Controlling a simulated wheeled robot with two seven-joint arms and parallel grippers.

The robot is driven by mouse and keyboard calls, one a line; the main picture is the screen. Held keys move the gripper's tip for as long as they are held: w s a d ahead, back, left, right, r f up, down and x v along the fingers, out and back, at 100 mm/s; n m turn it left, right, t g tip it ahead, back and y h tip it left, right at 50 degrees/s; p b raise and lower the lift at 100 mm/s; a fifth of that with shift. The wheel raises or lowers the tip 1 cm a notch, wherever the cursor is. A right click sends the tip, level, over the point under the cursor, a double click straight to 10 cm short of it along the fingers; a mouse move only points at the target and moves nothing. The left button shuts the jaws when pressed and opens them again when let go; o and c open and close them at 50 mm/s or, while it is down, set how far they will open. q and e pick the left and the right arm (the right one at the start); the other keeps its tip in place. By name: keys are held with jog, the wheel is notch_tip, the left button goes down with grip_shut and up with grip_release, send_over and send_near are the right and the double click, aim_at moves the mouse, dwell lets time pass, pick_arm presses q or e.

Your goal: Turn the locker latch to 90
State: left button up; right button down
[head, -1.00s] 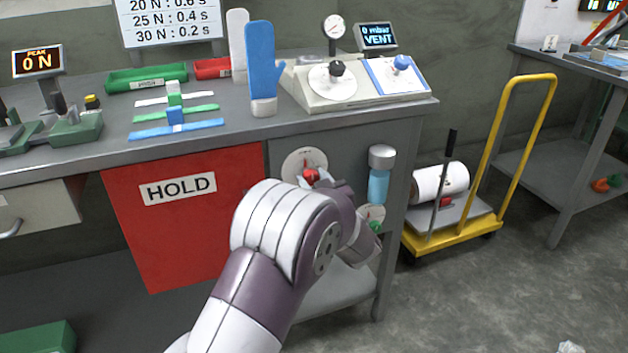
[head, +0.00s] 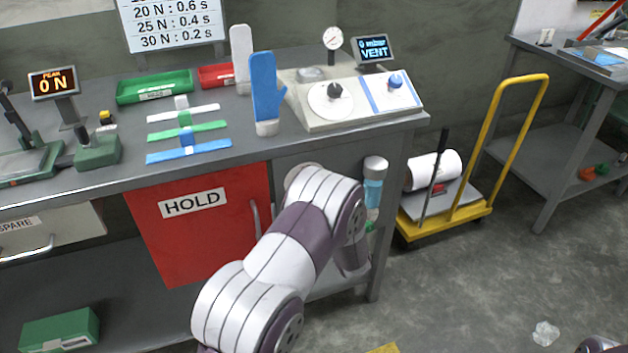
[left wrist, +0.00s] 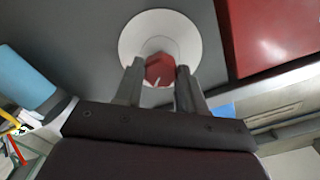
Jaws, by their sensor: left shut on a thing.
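The red latch knob (left wrist: 158,72) with a white pointer mark sits on a round white dial (left wrist: 140,35) on a grey panel. My left gripper (left wrist: 160,67) is shut on the knob in the left wrist view, one finger on each side. I cannot read any angle marks on the dial. In the head view my left arm hides the knob and gripper; only a top-left piece of the dial (head: 297,171) shows. The red locker door (head: 180,245) labelled HOLD stands left of it and looks closed. My right gripper is not in view.
A blue cylinder with a grey cap (head: 374,180) is close to the right of my left arm. The bench top (head: 90,172) lies above, with gloves and a vacuum console (head: 350,105). A yellow trolley (head: 450,222) stands to the right.

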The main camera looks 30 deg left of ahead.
pick_arm(q)
jog(key=shift+f+m+p, duration=0.1)
jog(key=shift+m+p, duration=3.1)
jog(key=shift+m, duration=0.8)
jog(key=o, duration=1.1)
jog(key=shift+c, duration=0.2)
jog(key=v, duration=1.2)
jog(key=shift+s+d+p, duration=0.25)
jog(key=shift+d+p, duration=0.05)
jog(key=shift+p, duration=0.1)
jog(key=shift+f, duration=0.1)
